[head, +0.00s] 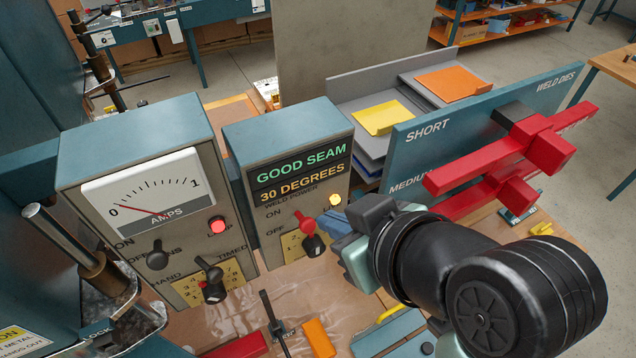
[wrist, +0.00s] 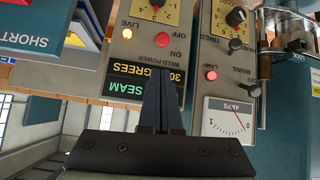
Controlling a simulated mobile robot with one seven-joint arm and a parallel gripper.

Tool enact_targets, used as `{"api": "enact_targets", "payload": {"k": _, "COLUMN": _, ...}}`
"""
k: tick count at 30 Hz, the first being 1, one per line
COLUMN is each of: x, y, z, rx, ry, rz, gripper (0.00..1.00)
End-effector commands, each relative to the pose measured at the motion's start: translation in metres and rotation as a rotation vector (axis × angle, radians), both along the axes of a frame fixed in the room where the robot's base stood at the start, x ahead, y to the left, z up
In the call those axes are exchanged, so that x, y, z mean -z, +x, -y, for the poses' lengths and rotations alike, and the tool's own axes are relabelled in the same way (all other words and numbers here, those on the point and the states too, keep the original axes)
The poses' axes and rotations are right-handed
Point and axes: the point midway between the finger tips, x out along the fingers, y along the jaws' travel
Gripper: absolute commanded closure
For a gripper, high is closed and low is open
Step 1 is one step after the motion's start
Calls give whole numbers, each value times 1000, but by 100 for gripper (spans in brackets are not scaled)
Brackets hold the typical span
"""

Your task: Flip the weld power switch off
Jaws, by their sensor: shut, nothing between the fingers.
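The weld power switch (head: 303,225) is a red-tipped lever on the small grey and teal control box (head: 288,112), beside the ON and OFF lettering. It also shows upside down in the wrist view (wrist: 161,40), between those words; I cannot tell its exact tilt. The yellow LIVE lamp (head: 335,200) on the same box is lit. My gripper (head: 332,226) is shut and empty, just right of the switch in the head view. In the wrist view its fingertips (wrist: 160,85) overlap the display, apart from the red lever.
Left of the box stands a meter box (head: 135,131) with an AMPS dial, black knobs and a lit red lamp. A black knob (head: 313,244) on a yellow dial sits just below the switch. Right is a teal rack (head: 440,150) with red weld dies projecting.

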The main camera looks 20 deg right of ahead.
Motion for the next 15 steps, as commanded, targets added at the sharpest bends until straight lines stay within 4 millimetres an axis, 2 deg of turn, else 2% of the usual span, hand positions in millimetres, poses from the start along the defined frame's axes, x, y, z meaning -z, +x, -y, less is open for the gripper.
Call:
{"api": "enact_targets", "payload": {"k": 10, "x": 2, "y": 1, "z": 0, "rx": -1, "ry": 2, "rz": -2, "gripper": 100}}
{"api": "enact_targets", "payload": {"k": 15, "x": 13, "y": 14, "z": -2, "rx": -2, "ry": 4, "rz": -5, "gripper": 100}}
